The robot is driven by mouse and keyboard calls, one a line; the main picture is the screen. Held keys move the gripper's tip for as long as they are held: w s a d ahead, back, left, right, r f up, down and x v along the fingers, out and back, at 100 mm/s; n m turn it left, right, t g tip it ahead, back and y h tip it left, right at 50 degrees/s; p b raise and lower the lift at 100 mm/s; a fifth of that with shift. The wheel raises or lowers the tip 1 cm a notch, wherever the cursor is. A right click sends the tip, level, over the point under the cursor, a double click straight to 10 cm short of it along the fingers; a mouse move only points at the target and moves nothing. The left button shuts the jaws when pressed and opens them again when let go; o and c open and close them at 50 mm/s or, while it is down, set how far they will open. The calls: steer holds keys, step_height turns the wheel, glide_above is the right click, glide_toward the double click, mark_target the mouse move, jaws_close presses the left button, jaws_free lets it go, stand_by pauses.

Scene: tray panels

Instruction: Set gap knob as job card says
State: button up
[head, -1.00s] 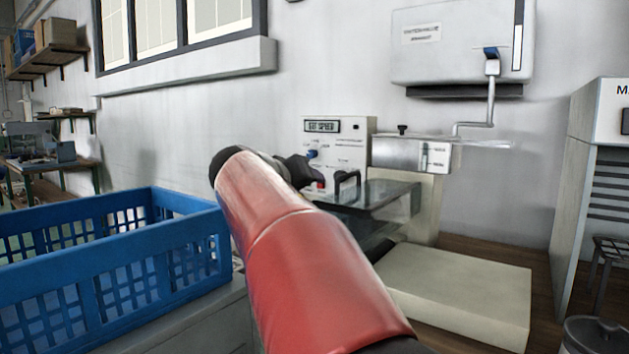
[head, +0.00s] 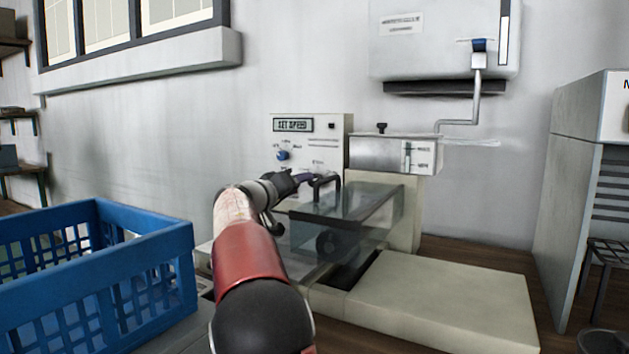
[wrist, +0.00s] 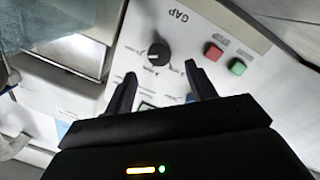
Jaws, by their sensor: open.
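The gap knob (wrist: 159,53) is a round black dial with a pointer, printed scale marks and the label GAP, on a white panel in the wrist view. My gripper (wrist: 161,75) is open, its two dark fingers pointing at the panel on either side of the knob's line. The knob looks just beyond the fingertips; I cannot tell whether they touch. In the head view my gripper (head: 305,178) is in front of the machine's panel (head: 338,128) and hides the gap knob. No job card is readable.
A red button (wrist: 213,51) and a green button (wrist: 238,67) sit beside the knob. A blue knob (head: 283,155) is above my gripper, under a SET SPEED display (head: 293,125). A clear guard (head: 385,210) stands to the right. A blue crate (head: 95,265) stands left.

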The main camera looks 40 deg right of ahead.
mark_target(315, 180)
steer(key=p+x, duration=0.2)
steer(key=x, duration=0.3)
steer(key=shift+w+d, duration=0.2)
steer(key=shift+d, duration=0.15)
steer(key=c, duration=1)
